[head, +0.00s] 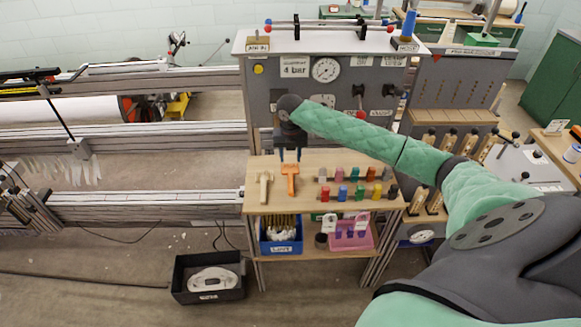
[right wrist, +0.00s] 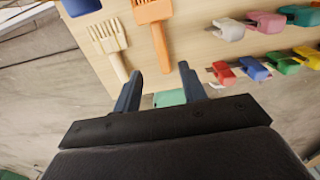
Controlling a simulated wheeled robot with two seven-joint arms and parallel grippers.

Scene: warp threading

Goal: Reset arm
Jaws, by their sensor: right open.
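My right arm, in a green sleeve, reaches in from the right in the head view. My right gripper (head: 290,152) points down above the rear left part of the wooden work table (head: 300,203). In the right wrist view its two dark fingers (right wrist: 160,90) are apart with nothing between them. An orange comb-like tool (head: 290,178) lies on the table just below the fingertips; it also shows in the right wrist view (right wrist: 157,30). A pale wooden comb-like tool (head: 264,187) lies to its left. My left gripper is not seen.
Several coloured small tools (head: 358,190) lie in rows on the table's right. A blue bin (head: 281,246) and a pink holder (head: 350,240) stand on the lower shelf. A grey gauge panel (head: 330,95) rises behind. A black crate (head: 208,291) stands on the floor at left.

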